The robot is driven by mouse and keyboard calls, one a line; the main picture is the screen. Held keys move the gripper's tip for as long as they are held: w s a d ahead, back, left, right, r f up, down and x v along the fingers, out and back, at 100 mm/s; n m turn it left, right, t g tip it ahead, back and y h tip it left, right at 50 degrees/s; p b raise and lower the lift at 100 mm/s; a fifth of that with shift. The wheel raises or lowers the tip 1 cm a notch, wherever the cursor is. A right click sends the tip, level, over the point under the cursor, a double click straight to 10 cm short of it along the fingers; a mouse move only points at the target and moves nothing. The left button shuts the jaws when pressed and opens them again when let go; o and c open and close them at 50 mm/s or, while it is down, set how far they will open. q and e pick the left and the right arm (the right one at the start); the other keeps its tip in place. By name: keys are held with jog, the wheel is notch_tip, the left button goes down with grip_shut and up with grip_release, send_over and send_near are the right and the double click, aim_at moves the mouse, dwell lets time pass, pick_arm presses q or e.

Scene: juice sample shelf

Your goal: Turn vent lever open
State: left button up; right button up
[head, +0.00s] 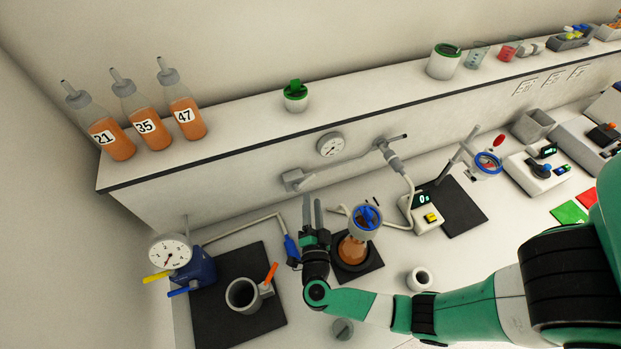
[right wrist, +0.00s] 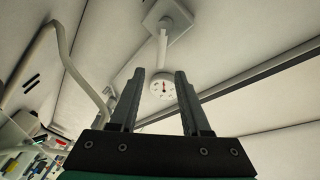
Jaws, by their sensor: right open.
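No lever carries a readable vent label, so I cannot tell which one it is. A dark blue pump unit (head: 194,271) with a round dial (head: 170,254) stands at lower left. It has a yellow lever (head: 156,277) and a blue lever (head: 179,292). An orange lever (head: 270,273) sits beside a dark cup on the black mat. A blue fitting (head: 291,248) ends the pale hose. My right gripper (head: 312,198) is open and empty, fingers toward the wall, just right of that fitting. Its fingers also show in the right wrist view (right wrist: 160,75). My left gripper is not in view.
A flask (head: 352,250) with a blue-topped funnel (head: 366,218) stands close right of my gripper. A wall gauge (head: 330,145) and a pipe valve (head: 389,146) are behind. Bottles numbered 21, 35 and 47 (head: 186,116) stand on the shelf. A small white cup (head: 420,279) is near my forearm.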

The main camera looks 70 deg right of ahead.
aim_at(311, 180)
jog(key=b+x, duration=0.1)
jog(key=x, duration=0.8)
grip_shut()
dwell(1.1)
